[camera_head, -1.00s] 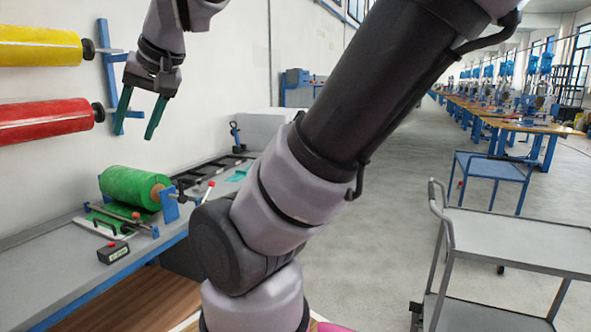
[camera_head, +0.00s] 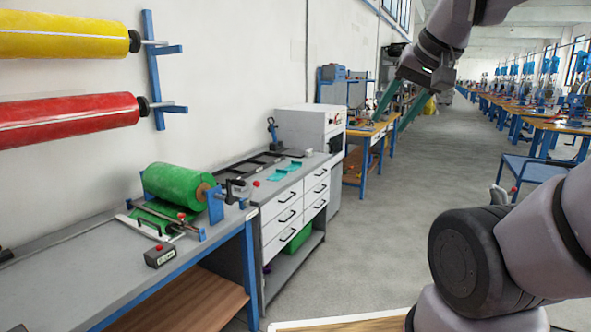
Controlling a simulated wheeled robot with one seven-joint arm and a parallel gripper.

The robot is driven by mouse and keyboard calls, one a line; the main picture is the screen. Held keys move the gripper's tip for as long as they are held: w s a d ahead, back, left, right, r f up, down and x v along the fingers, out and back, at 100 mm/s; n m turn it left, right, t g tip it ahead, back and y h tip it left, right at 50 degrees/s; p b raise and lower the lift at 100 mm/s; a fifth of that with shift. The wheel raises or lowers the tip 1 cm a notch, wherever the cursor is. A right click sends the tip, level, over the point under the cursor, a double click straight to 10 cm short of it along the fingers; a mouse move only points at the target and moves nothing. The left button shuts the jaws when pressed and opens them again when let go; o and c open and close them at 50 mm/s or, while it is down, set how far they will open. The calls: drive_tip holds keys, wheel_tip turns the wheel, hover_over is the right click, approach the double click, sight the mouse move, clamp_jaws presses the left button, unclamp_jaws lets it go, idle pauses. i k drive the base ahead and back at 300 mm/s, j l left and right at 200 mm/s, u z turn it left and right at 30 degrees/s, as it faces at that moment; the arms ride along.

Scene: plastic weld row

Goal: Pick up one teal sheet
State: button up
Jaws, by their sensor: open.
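Teal sheets (camera_head: 284,170) lie on the grey counter top (camera_head: 243,180), near its right end, in front of the white box-shaped machine. At this distance I cannot tell how many there are. My gripper (camera_head: 391,124) is at the upper right, with its two long teal fingers pointing down and apart. It is open and empty. In the picture it stands to the right of the sheets and higher, clear of the counter.
A green roll (camera_head: 178,187) sits on a stand on the left bench, with a small black box (camera_head: 160,255) in front. A white machine (camera_head: 311,124) stands behind the sheets. Yellow (camera_head: 62,35) and red (camera_head: 68,120) rolls hang on the wall. Open floor (camera_head: 385,235) lies right of the drawers.

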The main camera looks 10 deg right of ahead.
sight(294, 165)
drive_tip(key=i+l, duration=0.2)
drive_tip(key=i, duration=0.3)
drive_tip(key=i+l, duration=0.2)
drive_tip(key=i, duration=0.25)
drive_tip(key=i+l, duration=0.2)
drive_tip(key=i, duration=0.3)
drive_tip(key=i+l, duration=0.2)
drive_tip(key=i, duration=0.25)
drive_tip(key=i+l, duration=0.2)
drive_tip(key=i, duration=0.3)
drive_tip(key=i+l, duration=0.2)
drive_tip(key=i, duration=0.25)
drive_tip(key=i+l+u, duration=0.1)
drive_tip(key=i, duration=0.4)
drive_tip(key=l, duration=0.15)
